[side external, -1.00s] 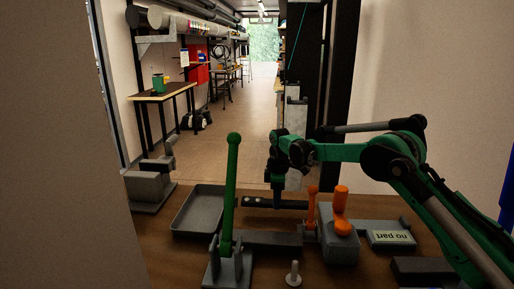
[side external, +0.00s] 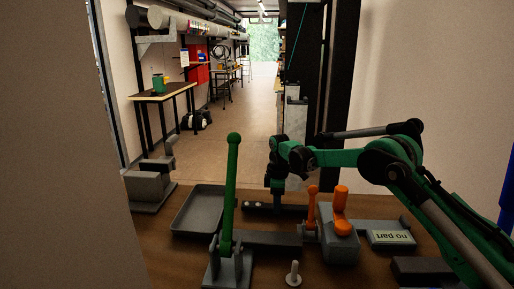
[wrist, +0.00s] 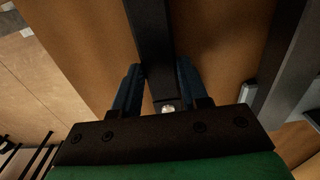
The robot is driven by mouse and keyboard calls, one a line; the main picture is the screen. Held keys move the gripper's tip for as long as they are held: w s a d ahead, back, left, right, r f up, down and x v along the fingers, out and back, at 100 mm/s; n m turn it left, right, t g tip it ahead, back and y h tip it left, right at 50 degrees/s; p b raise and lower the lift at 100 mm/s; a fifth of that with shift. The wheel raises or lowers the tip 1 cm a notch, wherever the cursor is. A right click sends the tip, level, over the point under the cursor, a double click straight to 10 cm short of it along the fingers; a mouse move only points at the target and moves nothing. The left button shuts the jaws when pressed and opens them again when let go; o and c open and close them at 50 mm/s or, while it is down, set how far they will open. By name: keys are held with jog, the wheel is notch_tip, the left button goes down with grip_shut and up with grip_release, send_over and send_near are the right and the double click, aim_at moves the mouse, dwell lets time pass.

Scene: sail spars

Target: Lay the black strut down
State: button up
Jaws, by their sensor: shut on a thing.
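The black strut (wrist: 155,45) is a long dark bar that runs between the two blue fingers of my gripper (wrist: 160,88) in the wrist view, away from the palm toward the top edge. My gripper is shut on it. In the side view my gripper (side external: 277,196) points down at the back of the bench, and the strut (side external: 256,206) lies about level across it, low over the wood. The grey lever fixture in front hides part of this area. I cannot tell whether the strut touches the bench.
A grey tray (side external: 198,211) is left of the strut. A green lever (side external: 230,185) stands upright in front. A grey block with orange handles (side external: 340,243) is to the right, beside a "no part" plate (side external: 391,238). A small pale peg (side external: 293,273) stands at the front.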

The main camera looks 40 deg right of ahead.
jog(key=shift+f, duration=0.45)
jog(key=o, duration=1.1)
jog(key=shift+c, duration=0.7)
jog(key=shift+r, duration=3.5)
